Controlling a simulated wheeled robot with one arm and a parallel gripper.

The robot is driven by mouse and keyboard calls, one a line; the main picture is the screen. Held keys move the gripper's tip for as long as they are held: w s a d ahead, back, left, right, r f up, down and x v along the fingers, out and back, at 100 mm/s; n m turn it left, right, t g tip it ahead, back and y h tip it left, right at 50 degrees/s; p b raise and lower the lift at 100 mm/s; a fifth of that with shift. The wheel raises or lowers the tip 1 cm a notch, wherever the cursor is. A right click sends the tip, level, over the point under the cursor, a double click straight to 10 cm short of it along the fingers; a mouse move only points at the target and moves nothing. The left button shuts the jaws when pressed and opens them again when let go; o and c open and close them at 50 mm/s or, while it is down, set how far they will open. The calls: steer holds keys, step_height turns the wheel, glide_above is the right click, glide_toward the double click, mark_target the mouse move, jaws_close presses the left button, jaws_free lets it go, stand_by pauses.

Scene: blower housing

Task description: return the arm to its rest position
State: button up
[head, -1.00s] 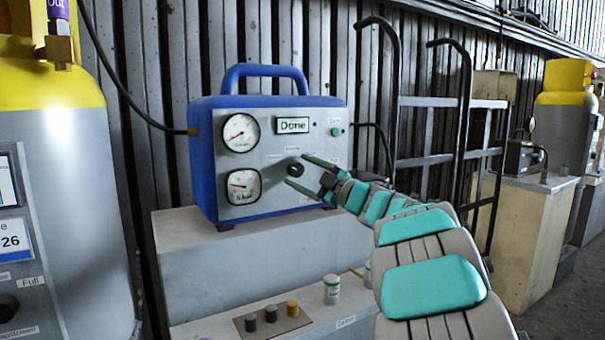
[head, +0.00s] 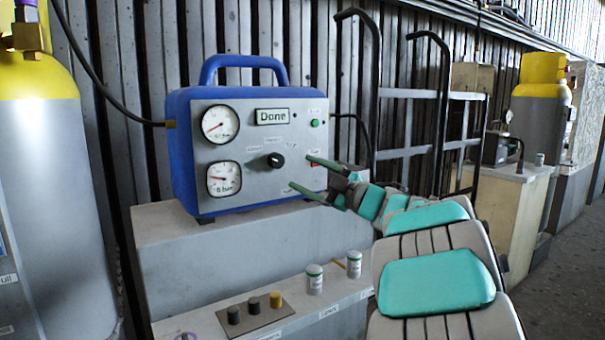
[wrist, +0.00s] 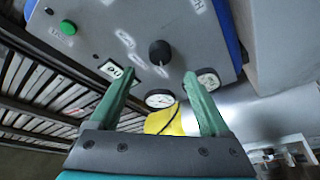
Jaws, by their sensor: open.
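My gripper (head: 302,174) is open and empty, with its two green fingers apart in front of the right side of the blue control box (head: 183,150). In the head view the fingers are to the right of the black knob (head: 275,160) and clear of it. The wrist view also shows the knob (wrist: 160,52), beyond the open fingers (wrist: 165,95) with a gap. The box's display (head: 272,116) reads "Done". Two round gauges (head: 220,124) sit at the left of the panel. My arm reaches in from the lower right.
The box stands on a grey block (head: 200,247). A lower ledge holds several small dark and yellow plugs (head: 254,306) and two white bottles (head: 314,279). A gas cylinder (head: 50,180) is at the left. Black-framed hand trucks (head: 410,110) stand behind my arm.

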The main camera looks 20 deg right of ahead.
steer(key=w+d+r+m+t+h, duration=0.1)
steer(key=d+r+m+t+h, duration=0.15)
steer(key=d+m+h, duration=0.55)
steer(key=s+d+f+m+g+h, duration=0.3)
steer(key=s+f+m+h, duration=0.3)
steer(key=f+h, duration=0.15)
steer(key=s+a+f+m+g, duration=0.2)
steer(key=s+a+f+g, duration=0.15)
steer(key=s+f, duration=0.55)
steer(key=s+a+f+m+g, duration=0.2)
steer(key=s+f+g, duration=0.3)
steer(key=s+f, duration=0.35)
steer(key=s+a+f+g+y, duration=0.1)
steer(key=s+a+f+g, duration=0.2)
steer(key=s, duration=0.5)
steer(key=s+a+f+g+y, duration=0.1)
steer(key=s+a+f+g, duration=0.2)
steer(key=s, duration=0.6)
steer(key=s+a+f+g+y, duration=0.1)
steer(key=s+a+f+g, duration=0.2)
steer(key=s, duration=0.6)
steer(key=shift+a+f, duration=0.95)
steer(key=shift+a, duration=0.05)
